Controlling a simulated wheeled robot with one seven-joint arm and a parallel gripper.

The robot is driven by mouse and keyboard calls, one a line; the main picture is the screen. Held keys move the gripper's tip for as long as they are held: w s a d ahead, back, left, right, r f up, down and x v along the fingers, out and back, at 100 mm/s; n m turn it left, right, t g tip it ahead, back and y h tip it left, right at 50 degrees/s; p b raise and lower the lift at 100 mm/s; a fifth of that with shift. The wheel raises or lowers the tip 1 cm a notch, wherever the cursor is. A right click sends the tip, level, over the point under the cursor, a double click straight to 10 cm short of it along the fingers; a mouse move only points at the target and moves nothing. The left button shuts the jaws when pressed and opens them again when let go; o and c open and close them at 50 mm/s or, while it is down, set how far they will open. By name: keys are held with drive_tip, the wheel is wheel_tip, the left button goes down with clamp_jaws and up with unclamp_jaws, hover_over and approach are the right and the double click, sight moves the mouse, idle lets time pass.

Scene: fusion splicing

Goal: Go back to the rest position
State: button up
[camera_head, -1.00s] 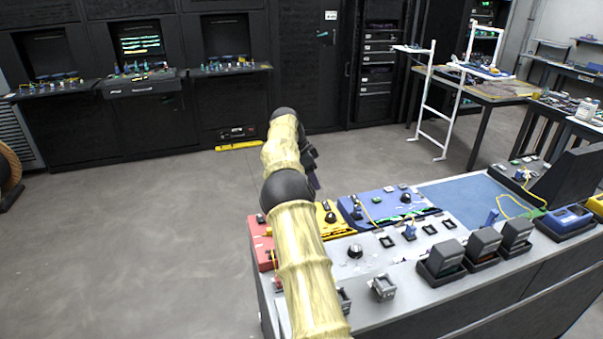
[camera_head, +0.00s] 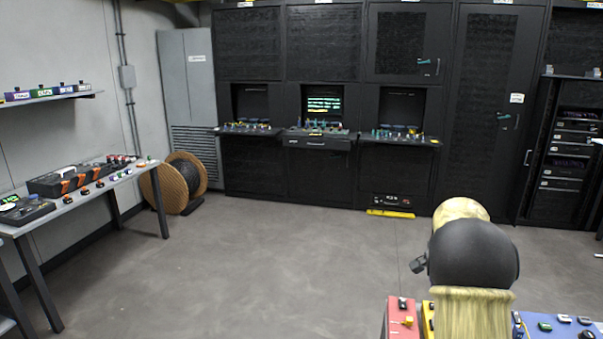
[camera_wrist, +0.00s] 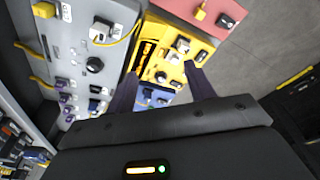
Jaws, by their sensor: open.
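My arm (camera_head: 470,255) stands at the lower right of the head view, with pale yellow links and a large black joint. A small dark part shows at its left, but the head view does not show the fingers clearly. In the wrist view my gripper (camera_wrist: 162,68) is open, its two dark fingers apart. Nothing is seen between them except the bench equipment beyond. A yellow module (camera_wrist: 172,55) lies beyond the fingertips, apparently below them. It also shows at the bottom of the head view (camera_head: 427,318).
A red module (camera_head: 402,320) sits beside the yellow one, with a blue module (camera_head: 560,326) to the right. A side table (camera_head: 130,178) with equipment stands left, near a cable spool (camera_head: 178,183). Black cabinets (camera_head: 325,180) line the back. The middle floor (camera_head: 280,260) is clear.

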drive_tip(key=s+a+f+n+t+y+p, duration=0.1)
drive_tip(key=s+a+n+y+p, duration=0.1)
drive_tip(key=s+a+n, duration=1.1)
drive_tip(key=s+a+p, duration=0.1)
drive_tip(key=s+a, duration=0.6)
drive_tip(key=s, duration=0.4)
drive_tip(key=shift+a+t, duration=0.2)
drive_tip(key=shift+t, duration=0.1)
drive_tip(key=shift+s, duration=0.1)
